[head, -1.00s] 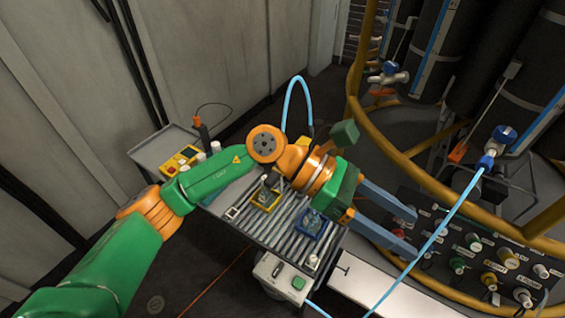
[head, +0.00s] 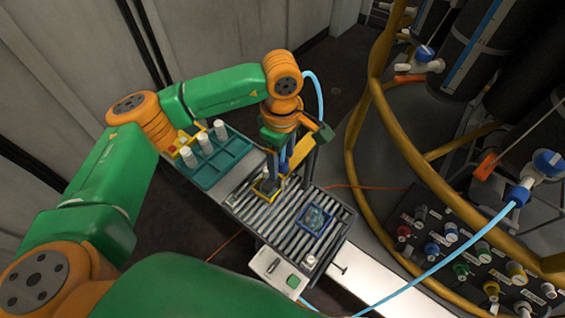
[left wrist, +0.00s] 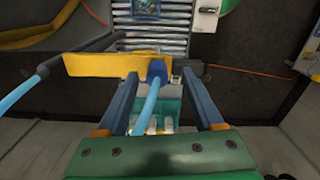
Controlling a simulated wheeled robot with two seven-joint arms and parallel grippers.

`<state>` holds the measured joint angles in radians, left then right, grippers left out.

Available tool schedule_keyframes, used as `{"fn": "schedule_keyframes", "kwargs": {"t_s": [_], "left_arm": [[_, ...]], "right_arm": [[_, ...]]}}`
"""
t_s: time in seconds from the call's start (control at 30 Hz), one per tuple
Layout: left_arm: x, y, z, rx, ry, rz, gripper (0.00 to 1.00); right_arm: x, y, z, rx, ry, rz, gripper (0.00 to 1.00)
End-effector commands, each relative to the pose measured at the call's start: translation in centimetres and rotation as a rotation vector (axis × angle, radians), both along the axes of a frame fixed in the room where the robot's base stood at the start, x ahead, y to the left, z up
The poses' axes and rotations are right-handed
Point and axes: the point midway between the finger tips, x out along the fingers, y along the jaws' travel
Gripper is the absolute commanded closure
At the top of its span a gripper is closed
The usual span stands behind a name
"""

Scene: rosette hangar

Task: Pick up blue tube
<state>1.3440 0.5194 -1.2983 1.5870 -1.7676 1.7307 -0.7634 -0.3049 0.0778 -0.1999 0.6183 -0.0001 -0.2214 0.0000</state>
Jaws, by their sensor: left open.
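In the left wrist view, a light blue tube (left wrist: 149,108) with a blue end fitting (left wrist: 157,70) lies between my two fingers, apart from both as far as I can tell. My left gripper (head: 279,178) is open and points down above the slatted table; its fingers also show in the left wrist view (left wrist: 160,76). Another light blue tube (head: 429,262) runs from a blue valve at the right. My right gripper is out of view.
The slatted table (head: 262,218) bears a blue frame (head: 316,221) and a yellow frame (head: 264,193). A teal tray (head: 228,158) with several white cylinders is behind. A yellow plate (left wrist: 98,64) crosses past my fingertips. Yellow railings (head: 372,185) and a connector panel stand right.

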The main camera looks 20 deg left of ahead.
Motion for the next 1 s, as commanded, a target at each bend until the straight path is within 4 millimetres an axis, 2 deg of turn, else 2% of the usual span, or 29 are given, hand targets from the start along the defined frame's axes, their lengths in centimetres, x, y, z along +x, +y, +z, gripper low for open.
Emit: {"fn": "schedule_keyframes", "kwargs": {"t_s": [0.13,0.17,0.4,0.77,0.87,1.0], "left_arm": [[0.0,0.0,-0.1,-0.001,-0.001,0.000,0.31],[0.0,0.0,-0.1,-0.001,-0.001,0.000,0.34],[0.0,0.0,-0.1,-0.001,-0.001,0.000,0.99],[0.1,0.0,0.6,-0.002,-0.004,0.001,1.00],[0.1,0.0,2.0,-0.002,-0.006,0.001,1.00],[0.1,-0.1,5.5,-0.002,-0.007,0.001,1.00]], "right_arm": [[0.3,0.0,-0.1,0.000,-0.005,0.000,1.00],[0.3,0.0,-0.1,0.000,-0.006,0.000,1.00],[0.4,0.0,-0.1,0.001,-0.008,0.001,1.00],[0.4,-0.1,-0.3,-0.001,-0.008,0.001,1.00],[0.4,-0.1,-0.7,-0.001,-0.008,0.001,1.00],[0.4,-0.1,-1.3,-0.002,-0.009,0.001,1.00]]}}
